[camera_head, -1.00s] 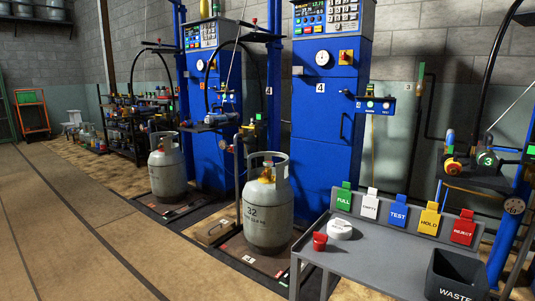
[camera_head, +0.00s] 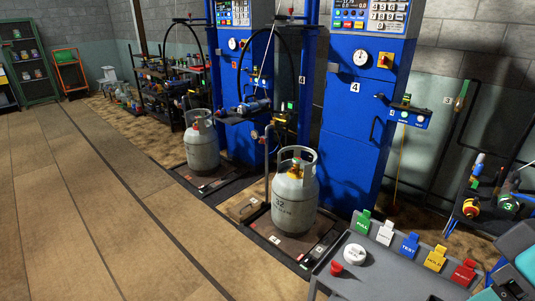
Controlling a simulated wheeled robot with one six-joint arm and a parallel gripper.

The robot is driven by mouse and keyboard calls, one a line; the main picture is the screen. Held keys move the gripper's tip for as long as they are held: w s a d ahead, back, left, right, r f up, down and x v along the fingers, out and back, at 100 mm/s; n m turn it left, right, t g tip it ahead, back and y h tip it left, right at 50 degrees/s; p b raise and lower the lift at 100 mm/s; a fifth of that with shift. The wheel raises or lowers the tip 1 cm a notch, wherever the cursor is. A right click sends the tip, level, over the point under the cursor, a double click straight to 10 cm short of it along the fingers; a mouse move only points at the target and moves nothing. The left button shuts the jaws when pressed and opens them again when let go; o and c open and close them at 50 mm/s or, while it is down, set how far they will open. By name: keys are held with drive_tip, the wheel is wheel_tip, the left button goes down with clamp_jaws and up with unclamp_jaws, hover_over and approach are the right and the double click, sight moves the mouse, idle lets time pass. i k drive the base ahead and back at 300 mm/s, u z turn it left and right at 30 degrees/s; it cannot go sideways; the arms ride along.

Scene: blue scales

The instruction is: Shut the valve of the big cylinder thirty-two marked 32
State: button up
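The big grey cylinder (camera_head: 294,205) marked 32 stands upright on a dark scale platform (camera_head: 262,226) in front of the blue cabinet numbered 4. Its yellowish valve (camera_head: 296,171) sits inside the pale collar at its top, partly hidden by the collar. Whether the valve is open or shut is too small to tell. A teal and white part of what looks like my arm shows at the lower right edge, well apart from the cylinder. My gripper's fingers are not in view.
A second cylinder (camera_head: 201,146) stands on another scale behind left. A hose hangs above cylinder 32. The floor (camera_head: 110,220) at left is clear.

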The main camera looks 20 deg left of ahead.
sight(295, 159)
drive_tip(key=u, duration=0.85)
drive_tip(key=i, duration=0.95)
drive_tip(key=u, duration=1)
drive_tip(key=i, duration=1.4)
drive_tip(key=z, duration=0.5)
drive_tip(key=i, duration=1.25)
drive_tip(key=z, duration=0.9)
drive_tip(key=i, duration=0.3)
drive_tip(key=z, duration=0.25)
